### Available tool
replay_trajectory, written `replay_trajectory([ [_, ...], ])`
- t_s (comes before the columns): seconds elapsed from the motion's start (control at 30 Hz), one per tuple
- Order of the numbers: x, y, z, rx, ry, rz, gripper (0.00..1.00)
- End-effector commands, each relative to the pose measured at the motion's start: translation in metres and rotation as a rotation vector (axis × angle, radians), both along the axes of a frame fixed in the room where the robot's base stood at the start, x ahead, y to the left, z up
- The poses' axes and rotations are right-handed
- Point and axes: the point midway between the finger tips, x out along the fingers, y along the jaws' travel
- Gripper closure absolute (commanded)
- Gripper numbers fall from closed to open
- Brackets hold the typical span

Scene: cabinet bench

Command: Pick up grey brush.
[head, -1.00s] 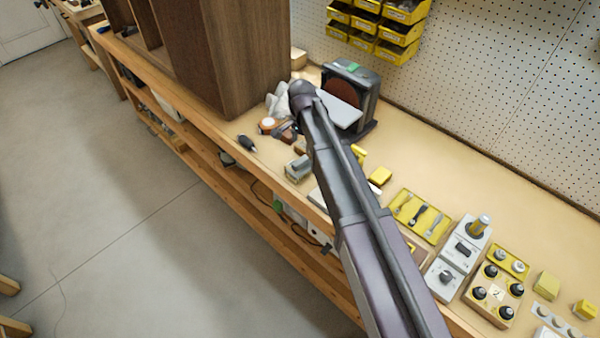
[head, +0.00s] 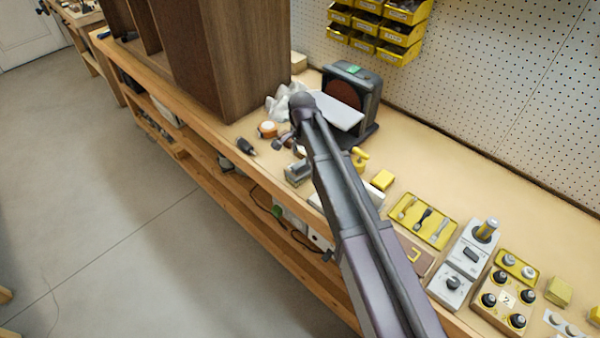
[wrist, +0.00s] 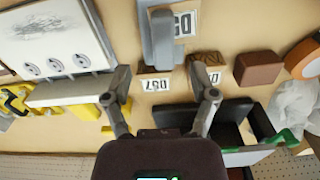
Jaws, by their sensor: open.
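What appears to be the grey brush (wrist: 163,40) lies at the top centre of the wrist view, a grey block with a paler part along its left side. In the head view the grey brush (head: 297,173) lies near the bench's front edge, left of my arm. My gripper (wrist: 167,85) is open and empty, with its fingers spread below the brush in the wrist view, apart from it.
A disc sander (head: 350,100) stands behind my arm. Brown blocks (wrist: 258,68), an orange roll (head: 267,129) and a white cloth (wrist: 295,108) lie nearby. A tall wooden cabinet (head: 225,60) stands at the left.

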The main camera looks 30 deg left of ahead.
Motion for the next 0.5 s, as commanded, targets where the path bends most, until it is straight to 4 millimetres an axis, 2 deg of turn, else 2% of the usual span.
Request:
replay_trajectory([
  [0.27, 0.0, 0.001, -0.01, 0.0, 0.0, 0.0, 0.26],
  [0.5, 0.001, 0.003, -0.029, 0.0, 0.0, 0.0, 0.26],
])
